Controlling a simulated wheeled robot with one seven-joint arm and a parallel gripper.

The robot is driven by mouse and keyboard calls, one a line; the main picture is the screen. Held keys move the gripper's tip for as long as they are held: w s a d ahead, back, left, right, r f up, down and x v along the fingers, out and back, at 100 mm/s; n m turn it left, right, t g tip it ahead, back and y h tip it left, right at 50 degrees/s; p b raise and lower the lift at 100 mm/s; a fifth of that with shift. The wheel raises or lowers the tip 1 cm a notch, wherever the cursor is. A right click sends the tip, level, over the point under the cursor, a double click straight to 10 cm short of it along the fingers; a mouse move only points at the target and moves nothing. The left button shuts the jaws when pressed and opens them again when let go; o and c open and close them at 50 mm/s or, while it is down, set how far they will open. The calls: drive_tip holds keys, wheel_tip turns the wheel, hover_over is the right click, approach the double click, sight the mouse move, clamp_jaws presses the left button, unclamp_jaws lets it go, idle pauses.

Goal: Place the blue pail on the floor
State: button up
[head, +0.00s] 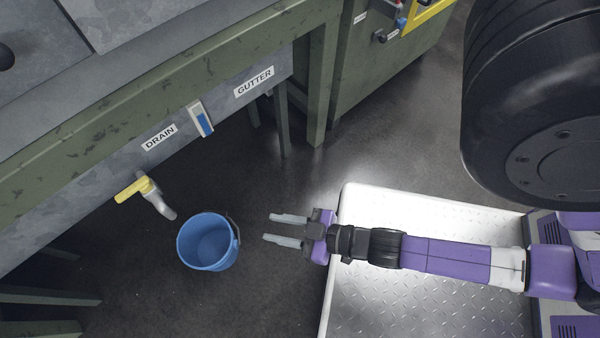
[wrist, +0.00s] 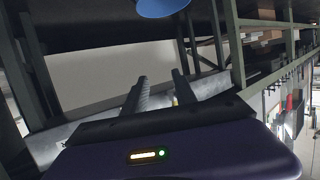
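The blue pail (head: 207,243) is upright and looks empty in the head view, just below and right of the drain spout. It appears to stand on the dark floor (head: 135,290). Its dark handle shows at the right rim. My gripper (head: 268,227) is open and empty, to the right of the pail and apart from it, its fingers pointing left towards it. In the wrist view my open gripper (wrist: 160,76) has nothing between its fingers. A blue part of the pail (wrist: 163,7) shows at the top edge there, mostly cut off.
A yellow-handled drain tap (head: 137,190) sticks out from the grey gutter (head: 215,105) under a green workbench. Bench legs (head: 283,125) stand behind. A large black round wheel-like part (head: 535,100) fills the upper right.

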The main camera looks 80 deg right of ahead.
drive_tip(key=s+r, duration=0.2)
drive_tip(key=r, duration=0.7)
drive_tip(key=s+a+r, duration=0.1)
drive_tip(key=s+r, duration=0.2)
drive_tip(key=r, duration=0.6)
drive_tip(key=shift+s+r+n+y, duration=0.2)
drive_tip(key=shift+n+y, duration=0.1)
drive_tip(key=shift+y, duration=0.1)
drive_tip(key=shift+a, duration=0.1)
wheel_tip(320, 180, up, 34)
drive_tip(key=p, duration=3.4)
drive_tip(key=shift+r+p, duration=0.25)
drive_tip(key=shift+p, duration=0.05)
